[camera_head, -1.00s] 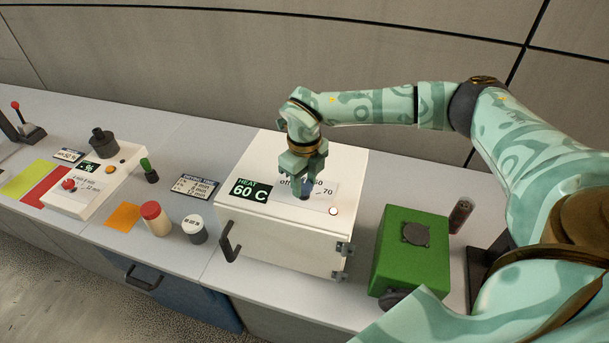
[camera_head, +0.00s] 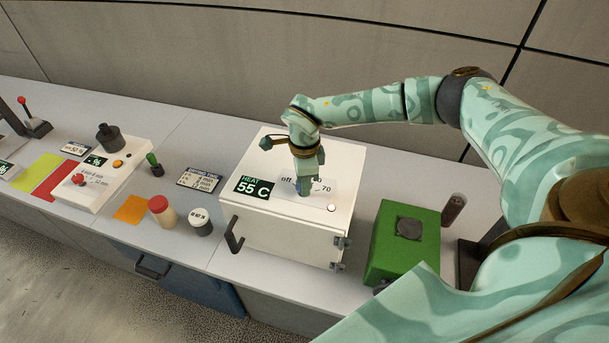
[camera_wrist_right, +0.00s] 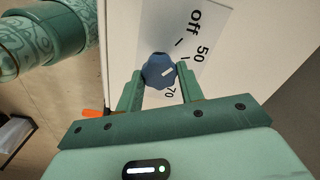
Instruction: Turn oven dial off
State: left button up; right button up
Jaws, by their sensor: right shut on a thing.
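The oven is a white box (camera_head: 285,235) on the counter, with a dark handle on its front. Its display (camera_head: 252,187) on top reads HEAT 55 C. The blue dial (camera_wrist_right: 159,70) sits on a pale label (camera_wrist_right: 196,45) printed off, 50 and 70. The dial's white mark lies on the side near the 50 and 70, away from Off. My right gripper (camera_head: 304,188) points down over the oven top, shut on the dial, a finger on either side; the wrist view shows the fingertips (camera_wrist_right: 159,76) against it. In the head view the gripper mostly hides the dial. My left gripper is out of view.
A green box (camera_head: 385,245) stands right of the oven. Further left are a white panel (camera_head: 93,205) with a red knob and colored mats. Counter behind the jars is partly clear.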

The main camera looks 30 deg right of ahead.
jog(key=shift+w+r+n, duration=0.1)
jog(key=shift+w+n, duration=0.05)
jog(key=shift+n, duration=0.65)
jog(key=o, duration=1)
notch_tip(320, 180, up, 16)
jog(key=shift+r, duration=0.15)
